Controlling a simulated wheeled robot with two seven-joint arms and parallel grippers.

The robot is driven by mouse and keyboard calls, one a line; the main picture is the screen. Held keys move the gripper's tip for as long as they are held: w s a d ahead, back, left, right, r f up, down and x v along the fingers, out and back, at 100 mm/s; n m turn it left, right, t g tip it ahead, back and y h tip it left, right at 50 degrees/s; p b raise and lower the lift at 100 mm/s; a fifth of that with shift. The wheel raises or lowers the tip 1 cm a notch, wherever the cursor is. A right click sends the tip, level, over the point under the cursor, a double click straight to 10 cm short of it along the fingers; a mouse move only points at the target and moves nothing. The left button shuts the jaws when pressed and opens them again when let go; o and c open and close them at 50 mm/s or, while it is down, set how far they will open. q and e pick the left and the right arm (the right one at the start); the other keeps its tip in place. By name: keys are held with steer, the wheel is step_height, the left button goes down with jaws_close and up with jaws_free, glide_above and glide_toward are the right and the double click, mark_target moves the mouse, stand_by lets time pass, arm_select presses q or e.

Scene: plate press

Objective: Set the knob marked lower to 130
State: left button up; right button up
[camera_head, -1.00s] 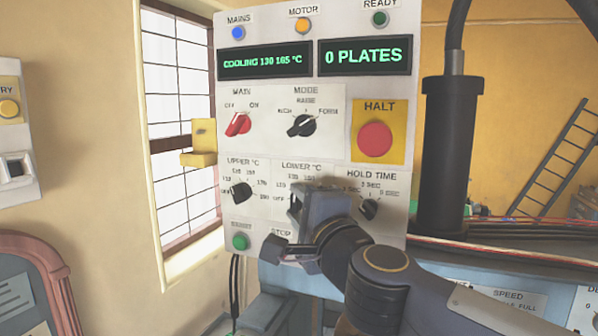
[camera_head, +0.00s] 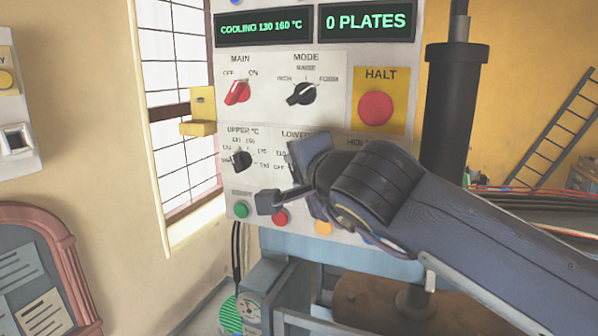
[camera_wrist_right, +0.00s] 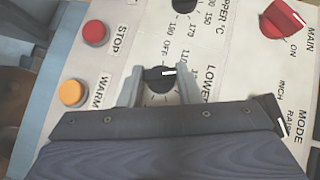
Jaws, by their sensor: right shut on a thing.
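The LOWER °C knob (camera_wrist_right: 158,79) is black with a white pointer mark and sits between the two fingers of my right gripper (camera_wrist_right: 157,88), which is shut on it. In the right wrist view, which is turned relative to the head view, the pointer lies toward the right, just below the OFF and 110 marks. In the head view my right gripper (camera_head: 298,165) and arm hide this knob and most of its scale. The green display (camera_head: 265,26) seems to read COOLING 130 160 °C. My left gripper is not in view.
The UPPER °C knob (camera_head: 242,160) is left of my gripper. The MAIN (camera_head: 237,92) and MODE (camera_head: 302,94) knobs and the red HALT button (camera_head: 376,107) are above. A green button (camera_head: 241,210) and a red STOP button (camera_head: 280,217) are below. My arm covers the HOLD TIME knob.

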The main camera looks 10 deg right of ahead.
steer(key=o, duration=1)
steer(key=b+v, duration=0.1)
steer(key=v, duration=0.6)
steer(key=shift+s+d, duration=0.1)
steer(key=shift+s, duration=0.3)
